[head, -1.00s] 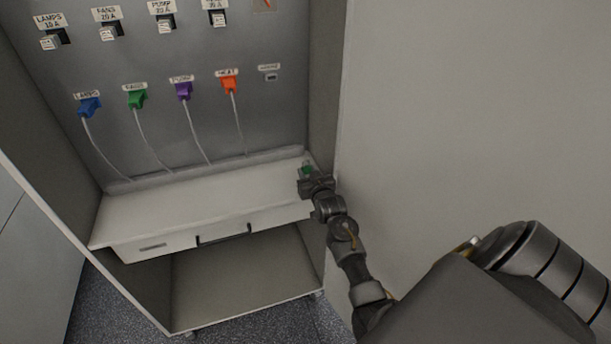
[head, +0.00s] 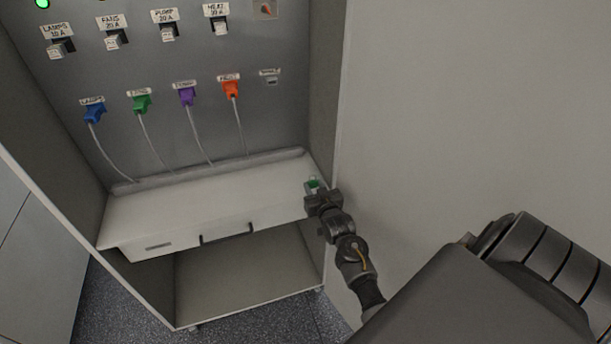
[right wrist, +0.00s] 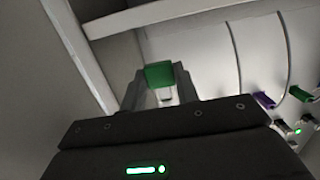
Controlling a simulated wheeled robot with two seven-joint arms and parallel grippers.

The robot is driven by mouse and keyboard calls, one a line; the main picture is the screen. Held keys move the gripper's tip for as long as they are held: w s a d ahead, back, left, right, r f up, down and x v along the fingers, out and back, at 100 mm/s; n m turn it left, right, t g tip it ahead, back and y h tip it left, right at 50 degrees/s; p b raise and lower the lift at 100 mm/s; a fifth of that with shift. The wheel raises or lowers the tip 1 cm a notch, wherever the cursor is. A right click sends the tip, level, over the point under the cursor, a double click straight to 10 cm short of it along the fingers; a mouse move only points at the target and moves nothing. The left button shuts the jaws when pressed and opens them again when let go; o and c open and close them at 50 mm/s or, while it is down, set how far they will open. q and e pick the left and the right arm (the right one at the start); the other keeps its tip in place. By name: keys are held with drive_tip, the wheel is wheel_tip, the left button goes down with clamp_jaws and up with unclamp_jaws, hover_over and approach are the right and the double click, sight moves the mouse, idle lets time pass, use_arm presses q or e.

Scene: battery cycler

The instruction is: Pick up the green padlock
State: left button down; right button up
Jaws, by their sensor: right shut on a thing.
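The green padlock (right wrist: 159,75) is between the fingertips of my right gripper (right wrist: 160,88) in the right wrist view, with a pale metal part showing below its green body. In the head view the padlock (head: 313,183) is a small green patch at the right end of the white shelf, just beyond my right gripper (head: 315,192). The gripper is shut on it. From these views I cannot tell whether the padlock touches the shelf. My left gripper is in neither current view.
The white shelf (head: 200,205) with a drawer handle (head: 226,234) is otherwise clear. The cabinet's right side wall (head: 327,120) is close to my right gripper. Blue (head: 95,112), green (head: 141,103), purple (head: 187,95) and orange (head: 231,89) plugs with cables hang on the back panel.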

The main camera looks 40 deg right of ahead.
sight(313, 186)
drive_tip(key=shift+f+p+v, duration=0.15)
drive_tip(key=shift+p+v, duration=0.4)
drive_tip(key=shift+v, duration=0.65)
drive_tip(key=shift+f+p+v, duration=0.15)
drive_tip(key=shift+p+v, duration=0.4)
drive_tip(key=shift+v, duration=0.6)
drive_tip(key=shift+s+a, duration=0.1)
drive_tip(key=shift+s, duration=0.1)
drive_tip(key=s+a+r+n+y+b, duration=0.2)
drive_tip(key=a+r, duration=0.4)
drive_tip(key=a, duration=0.4)
drive_tip(key=s+a+r+n+t+y+b, duration=0.1)
drive_tip(key=s+a+r+y+b, duration=0.2)
drive_tip(key=a, duration=0.8)
drive_tip(key=shift+s+r+n+b, duration=0.3)
drive_tip(key=shift+r+n+b, duration=0.1)
drive_tip(key=shift+r+b, duration=1.05)
